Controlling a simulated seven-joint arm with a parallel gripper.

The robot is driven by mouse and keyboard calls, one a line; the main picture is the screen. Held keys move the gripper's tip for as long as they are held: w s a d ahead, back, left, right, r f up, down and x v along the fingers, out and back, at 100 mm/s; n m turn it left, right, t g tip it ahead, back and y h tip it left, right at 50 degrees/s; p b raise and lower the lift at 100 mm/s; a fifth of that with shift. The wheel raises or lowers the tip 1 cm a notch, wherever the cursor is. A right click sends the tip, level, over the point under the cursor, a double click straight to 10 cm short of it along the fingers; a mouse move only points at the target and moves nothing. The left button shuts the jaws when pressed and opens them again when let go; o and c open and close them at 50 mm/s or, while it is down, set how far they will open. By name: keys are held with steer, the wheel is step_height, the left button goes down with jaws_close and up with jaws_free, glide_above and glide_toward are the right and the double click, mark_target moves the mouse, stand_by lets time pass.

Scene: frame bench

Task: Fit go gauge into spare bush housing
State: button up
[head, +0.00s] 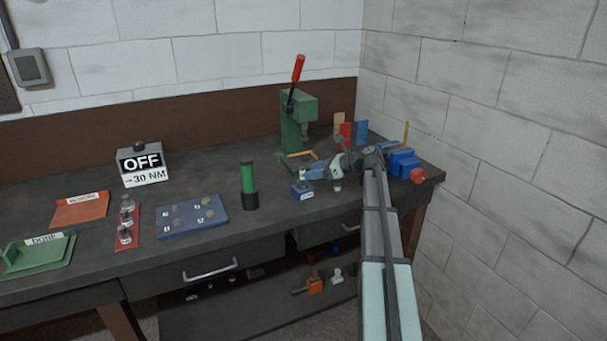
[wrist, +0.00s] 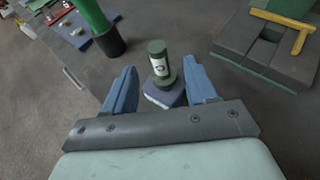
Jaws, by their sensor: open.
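The go gauge (wrist: 158,60), a dark green cylinder with a white label and a wider lower collar, shows in the wrist view between my fingers. Its lower end meets a small blue block (wrist: 163,97), which looks like the spare bush housing. The block also shows in the head view (head: 302,191), on the bench below my gripper. The gauge's lower end is hidden, so I cannot tell how deep it sits in the block. My gripper (wrist: 160,68) is open, with one blue finger on each side of the gauge and a gap visible.
A green arbor press (head: 293,125) stands behind, with a yellow bar at its base. A green tube in a black cup (head: 248,186) stands left of the block. A blue tray (head: 190,217) lies farther left. A blue vice (head: 404,162) is at the right.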

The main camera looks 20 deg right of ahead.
steer(key=v, duration=0.7)
stand_by(0.4)
